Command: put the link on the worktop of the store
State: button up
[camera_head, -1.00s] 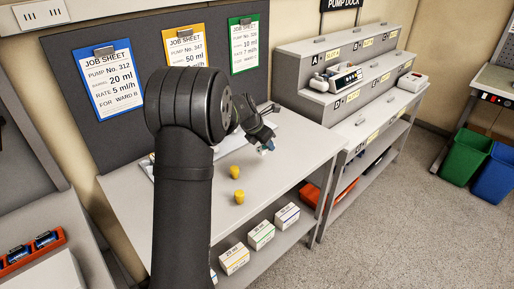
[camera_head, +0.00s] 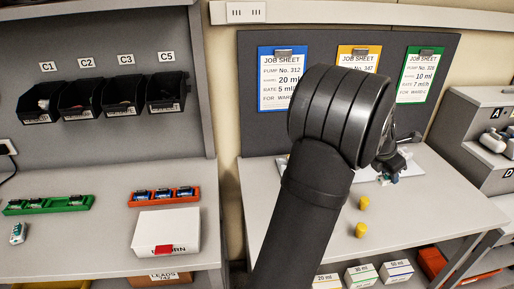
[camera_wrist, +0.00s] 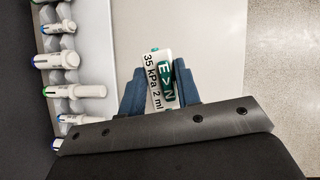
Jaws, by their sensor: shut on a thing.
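The link (camera_wrist: 155,66) is a small white and green block with printing that reads "35 kPa 2 ml" and "E>N". My gripper (camera_wrist: 160,90) is shut on it, one blue finger on each side. In the head view my gripper (camera_head: 391,168) is beyond my dark arm, over the bench with the job sheets; the link is too small there to make out clearly. The store's worktop (camera_head: 100,238) is the light surface at the left, under the bins C1 to C5, well left of my gripper.
On the worktop are a green rack (camera_head: 48,205), an orange rack (camera_head: 165,195), a white box (camera_head: 166,232) and a small white device (camera_head: 18,233). Clear patches lie between them. Two yellow caps (camera_head: 362,230) stand on the bench. White syringes (camera_wrist: 70,91) lie in a rack beside my gripper.

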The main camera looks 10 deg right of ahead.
jog(key=w+a+n+t+y, duration=0.1)
jog(key=w+a+n, duration=0.3)
jog(key=a, duration=0.9)
jog(key=w+a+r+n+t, duration=0.1)
jog(key=w+a, duration=0.6)
jog(key=a, duration=0.5)
jog(key=w+a+n+t+y, duration=0.1)
jog(key=w+a+n, duration=0.3)
jog(key=a, duration=0.9)
jog(key=s+a+n+t+y, duration=0.1)
jog(key=s+a+n+y, duration=0.3)
jog(key=a, duration=1.4)
jog(key=s+a+n+t, duration=0.1)
jog(key=s+a+n, duration=0.3)
jog(key=a, duration=1.4)
jog(key=shift+m, duration=0.6)
jog(key=a+f, duration=0.2)
jog(key=a, duration=0.1)
jog(key=s+a+f, duration=0.1)
jog(key=a+f, duration=0.1)
jog(key=a, duration=0.2)
jog(key=s+a+f, duration=0.1)
jog(key=a+f, duration=0.1)
jog(key=a, duration=0.2)
jog(key=shift+s, duration=0.25)
jog(key=shift+a+f, duration=0.15)
jog(key=shift+f, duration=1.95)
jog(key=shift+f, duration=0.15)
